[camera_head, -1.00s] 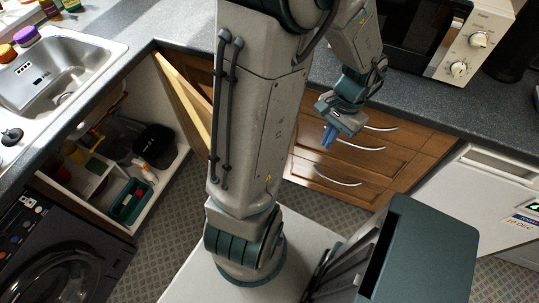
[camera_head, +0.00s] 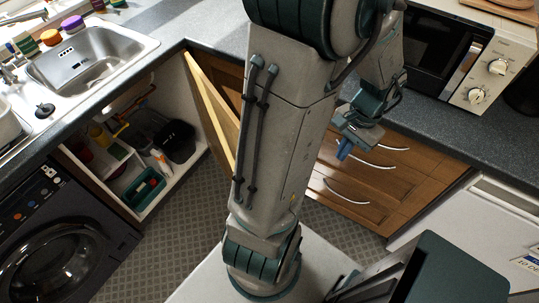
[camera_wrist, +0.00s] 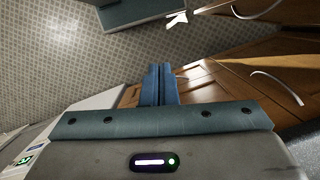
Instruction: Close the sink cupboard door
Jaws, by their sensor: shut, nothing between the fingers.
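The sink cupboard door (camera_head: 215,108) is a wooden panel hinged near the inner corner of the counter. It stands wide open, its pale edge toward me, partly hidden behind my arm. The open sink cupboard (camera_head: 130,150) under the sink shows a white interior with bottles and tubs. My gripper (camera_head: 344,150) is shut and empty in front of the wooden drawers, to the right of the door and apart from it. In the wrist view its blue fingers (camera_wrist: 158,84) are together, with wooden fronts and floor beyond them.
A drawer unit (camera_head: 365,185) with curved handles stands behind my gripper. A dark washing machine (camera_head: 65,245) is at the lower left. A white appliance (camera_head: 450,225) stands at the right. Patterned floor (camera_head: 195,220) is clear in front of the cupboard.

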